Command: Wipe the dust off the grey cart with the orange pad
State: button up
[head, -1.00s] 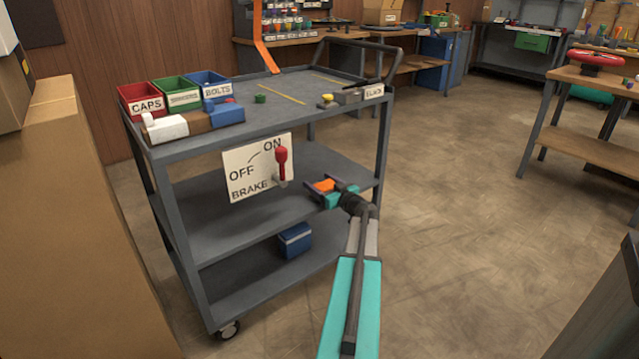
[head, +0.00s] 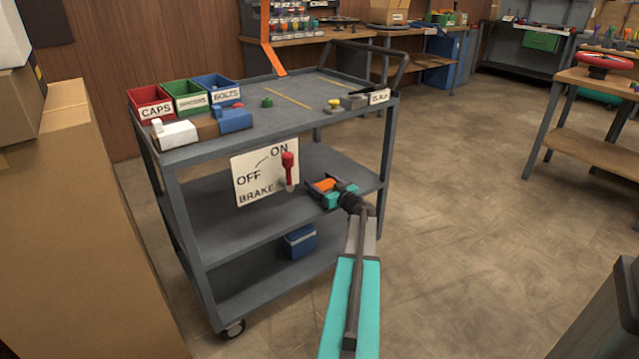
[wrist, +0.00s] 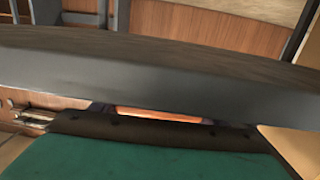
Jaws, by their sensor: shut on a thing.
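The grey cart (head: 300,128) stands in front of me in the head view, with a top and two lower shelves. My gripper (head: 322,184) is shut on the orange pad (head: 324,184), at the cart's front side by the middle shelf, right of the red brake lever. Whether the pad touches the shelf I cannot tell. In the wrist view the pad (wrist: 160,114) is a thin orange strip, mostly hidden behind the dark gripper body and a wide grey edge. Dust is not clearly distinguishable on the cart in the head view.
The cart top holds red (head: 152,103), green and blue bins, a white-and-brown block and small parts. An ON/OFF brake sign (head: 262,175) hangs on the front. A blue box (head: 300,240) sits on the bottom shelf. Cardboard boxes (head: 85,220) stand left; floor right is open.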

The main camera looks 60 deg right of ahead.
jog(key=shift+p+x, duration=1.15)
jog(key=shift+x, duration=0.2)
jog(key=shift+w, duration=0.25)
jog(key=shift+w+p, duration=0.1)
jog(key=shift+p, duration=0.2)
